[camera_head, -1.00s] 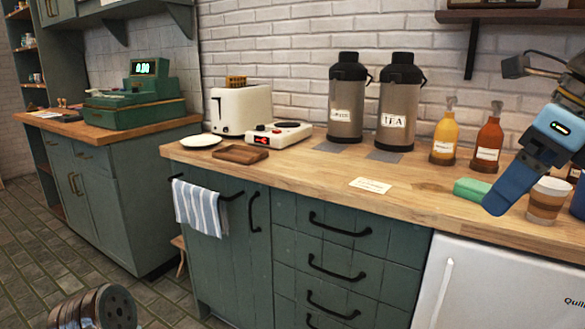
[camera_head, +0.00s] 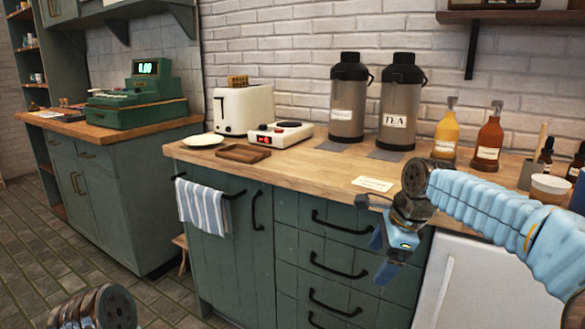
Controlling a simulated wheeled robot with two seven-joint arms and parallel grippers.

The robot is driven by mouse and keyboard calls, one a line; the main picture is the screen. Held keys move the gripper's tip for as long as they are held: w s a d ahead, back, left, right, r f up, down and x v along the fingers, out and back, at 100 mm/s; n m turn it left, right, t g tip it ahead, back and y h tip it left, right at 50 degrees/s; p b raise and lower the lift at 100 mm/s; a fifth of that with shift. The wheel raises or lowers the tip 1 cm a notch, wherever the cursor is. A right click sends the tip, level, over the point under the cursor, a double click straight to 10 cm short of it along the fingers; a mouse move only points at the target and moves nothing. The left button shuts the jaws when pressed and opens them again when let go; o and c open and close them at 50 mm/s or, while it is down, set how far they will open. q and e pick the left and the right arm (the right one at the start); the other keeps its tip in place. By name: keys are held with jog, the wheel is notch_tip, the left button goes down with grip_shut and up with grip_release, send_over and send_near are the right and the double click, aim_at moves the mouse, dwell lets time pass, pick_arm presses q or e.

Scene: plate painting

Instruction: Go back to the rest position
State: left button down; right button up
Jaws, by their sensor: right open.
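My right arm reaches in from the right with a light blue ribbed sleeve. My right gripper (camera_head: 383,258) hangs below the counter edge, in front of the dark green drawers, with its blue fingers pointing down. It is open, and nothing shows between its fingers. Part of my left arm (camera_head: 98,310) shows at the bottom left corner; its gripper is out of view.
The wooden counter (camera_head: 315,172) holds a plate (camera_head: 203,140), a wooden tray (camera_head: 243,153), a toaster (camera_head: 243,109), two dispensers and several bottles. A striped towel (camera_head: 203,206) hangs in front. The floor at left is clear.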

jog(key=s+a+f+n, duration=0.1)
jog(key=a+f+n, duration=0.15)
jog(key=f, duration=0.75)
jog(key=s+a+f+n+g+y, duration=0.1)
jog(key=f+n, duration=0.2)
jog(key=f, duration=0.7)
jog(key=s+a+f+n, duration=0.2)
jog(key=f+n, duration=0.1)
jog(key=f, duration=0.7)
jog(key=s+a+f+n+g, duration=0.1)
jog(key=s+a+f+n, duration=0.1)
jog(key=s+f+n, duration=0.6)
jog(key=s+f, duration=0.7)
jog(key=s, duration=0.3)
jog(key=shift+s+a+f+y, duration=0.15)
jog(key=shift+s+f+y, duration=0.1)
jog(key=shift+f+y, duration=0.1)
